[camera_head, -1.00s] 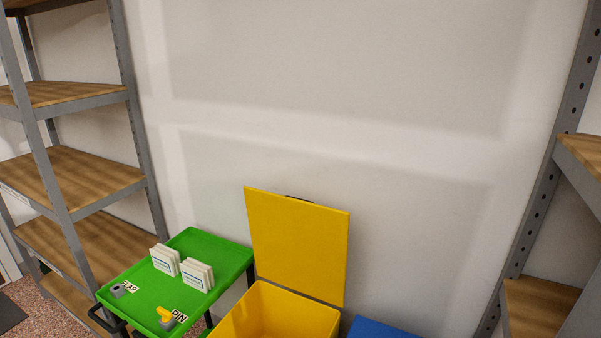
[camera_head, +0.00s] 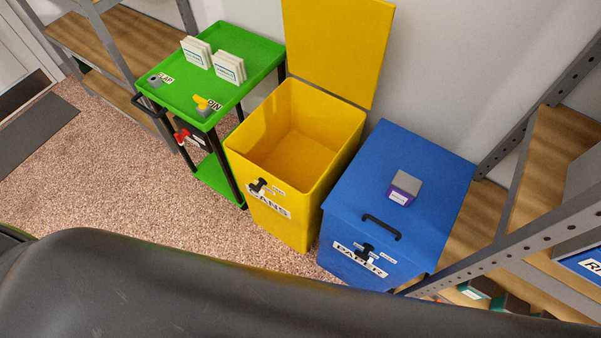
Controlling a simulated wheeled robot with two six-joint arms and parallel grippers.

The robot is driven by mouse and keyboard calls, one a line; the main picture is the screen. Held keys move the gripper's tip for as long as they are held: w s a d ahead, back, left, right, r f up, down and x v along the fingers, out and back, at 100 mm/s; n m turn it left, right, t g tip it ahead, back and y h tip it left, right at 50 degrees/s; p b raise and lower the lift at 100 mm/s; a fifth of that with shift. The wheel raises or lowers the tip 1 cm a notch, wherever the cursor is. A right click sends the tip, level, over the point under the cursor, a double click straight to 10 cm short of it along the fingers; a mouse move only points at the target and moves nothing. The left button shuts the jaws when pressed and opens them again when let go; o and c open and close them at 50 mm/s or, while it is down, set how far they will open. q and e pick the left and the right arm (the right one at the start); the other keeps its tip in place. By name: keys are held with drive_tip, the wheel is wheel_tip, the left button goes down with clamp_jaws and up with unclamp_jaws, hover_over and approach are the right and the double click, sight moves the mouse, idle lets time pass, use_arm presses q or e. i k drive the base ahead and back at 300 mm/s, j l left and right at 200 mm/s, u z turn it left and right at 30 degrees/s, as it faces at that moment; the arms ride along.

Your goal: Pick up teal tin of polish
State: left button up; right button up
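I cannot make out a teal tin of polish for certain. A small teal-green patch (camera_head: 476,292) shows low on the right shelving near the bottom edge, too small and partly covered to tell what it is. A purple and grey box with a white label (camera_head: 403,189) sits on the closed lid of the blue bin (camera_head: 345,205). Neither of my grippers is in view.
An open, empty-looking yellow bin (camera_head: 238,160) stands between the blue bin and a green cart (camera_head: 245,48) carrying white boxes and small parts. Wooden shelves (camera_head: 560,135) stand at right, others (camera_head: 75,40) at upper left. Speckled floor (camera_head: 120,185) is clear at left.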

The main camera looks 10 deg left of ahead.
sight(481, 287)
drive_tip(key=k+j+z, duration=0.15)
drive_tip(key=z, duration=1.6)
drive_tip(key=u, duration=0.3)
drive_tip(key=i+l+u, duration=0.15)
drive_tip(key=l+u, duration=0.25)
drive_tip(key=l, duration=0.4)
drive_tip(key=l+u, duration=0.4)
drive_tip(key=l, duration=0.45)
